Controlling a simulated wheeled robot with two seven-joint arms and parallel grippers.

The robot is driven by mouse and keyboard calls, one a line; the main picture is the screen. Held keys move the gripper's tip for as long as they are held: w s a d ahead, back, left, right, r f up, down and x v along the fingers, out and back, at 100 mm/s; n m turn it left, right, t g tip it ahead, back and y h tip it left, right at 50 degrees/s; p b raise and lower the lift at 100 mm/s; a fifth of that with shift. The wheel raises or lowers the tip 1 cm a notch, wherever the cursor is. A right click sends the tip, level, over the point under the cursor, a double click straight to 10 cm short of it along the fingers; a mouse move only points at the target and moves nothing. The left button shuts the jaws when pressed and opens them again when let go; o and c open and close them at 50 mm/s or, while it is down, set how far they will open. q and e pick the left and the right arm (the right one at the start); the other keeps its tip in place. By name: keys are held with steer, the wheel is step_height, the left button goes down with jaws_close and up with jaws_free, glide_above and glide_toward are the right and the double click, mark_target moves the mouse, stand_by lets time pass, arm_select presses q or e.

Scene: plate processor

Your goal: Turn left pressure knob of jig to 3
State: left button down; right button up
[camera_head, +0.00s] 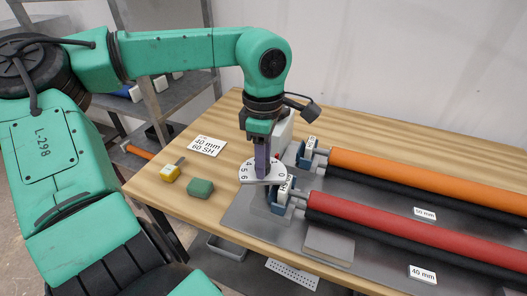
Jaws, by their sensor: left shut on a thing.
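The dial sits at the left end of the red roller (400,236). My right gripper is not in view.
An orange roller (420,176) lies behind the red one, with labelled blue blocks (306,151) at its left end. On the wooden table (160,195) are a yellow tool (170,172), a green block (200,188) and a "40 mm 60 SH" card (207,145). Grey shelves (180,97) stand behind.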

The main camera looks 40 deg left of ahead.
arm_select(q)
steer(key=m, duration=0.5)
steer(key=shift+r+m+p, duration=0.15)
steer(key=shift+m+p, duration=0.15)
steer(key=shift+p, duration=0.05)
steer(key=m, duration=0.4)
steer(key=shift+m, duration=0.3)
steer(key=shift+c, duration=2.3)
jaws_free()
step_height(320, 180, up, 14)
steer(key=p, duration=0.1)
steer(key=shift+r, duration=0.2)
steer(key=shift+s, duration=0.1)
